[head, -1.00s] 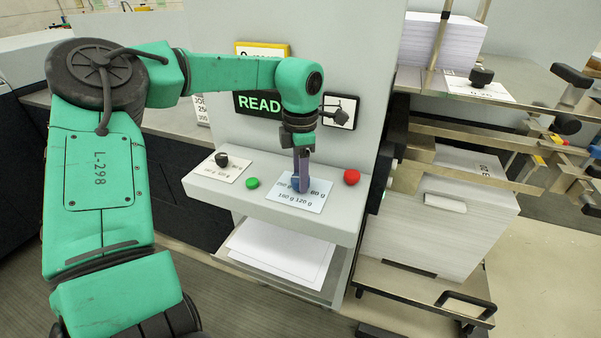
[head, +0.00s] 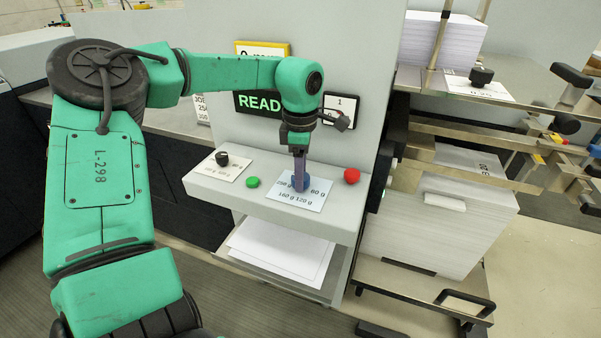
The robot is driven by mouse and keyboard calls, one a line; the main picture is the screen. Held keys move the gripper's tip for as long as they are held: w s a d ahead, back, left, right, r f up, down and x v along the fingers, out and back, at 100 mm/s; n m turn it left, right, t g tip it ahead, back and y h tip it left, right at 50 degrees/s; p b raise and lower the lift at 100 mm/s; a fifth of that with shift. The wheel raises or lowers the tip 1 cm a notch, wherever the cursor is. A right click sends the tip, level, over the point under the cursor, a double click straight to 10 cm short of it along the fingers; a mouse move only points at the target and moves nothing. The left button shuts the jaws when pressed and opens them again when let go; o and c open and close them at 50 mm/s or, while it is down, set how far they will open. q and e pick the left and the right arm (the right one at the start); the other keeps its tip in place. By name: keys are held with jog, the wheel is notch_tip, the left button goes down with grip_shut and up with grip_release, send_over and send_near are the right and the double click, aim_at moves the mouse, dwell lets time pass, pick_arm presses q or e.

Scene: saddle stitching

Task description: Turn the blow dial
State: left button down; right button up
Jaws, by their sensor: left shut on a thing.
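A blue dial (head: 306,181) sits on a white plate (head: 313,206) marked with gram weights, on the machine's grey ledge. My left gripper (head: 299,187) points down and is shut on this dial, hiding much of it. No mark that says "blow" is readable there. A black knob (head: 222,159) stands on a second plate to the left, its print too small to read. My right gripper is not in view.
A green button (head: 253,183) and a red button (head: 351,176) flank the dial's plate closely. A display (head: 258,103) reading "READ", partly covered, is behind my arm. A paper tray (head: 282,254) lies below the ledge. Paper stacks (head: 440,225) stand at right.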

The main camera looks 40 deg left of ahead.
pick_arm(q)
jog(key=shift+w+r, duration=0.15)
jog(key=shift+r, duration=0.05)
jog(key=shift+c, duration=1.6)
grip_release()
jog(key=shift+o, duration=0.2)
jog(key=shift+f, duration=0.1)
notch_tip(320, 180, up, 15)
jog(key=shift+f, duration=0.2)
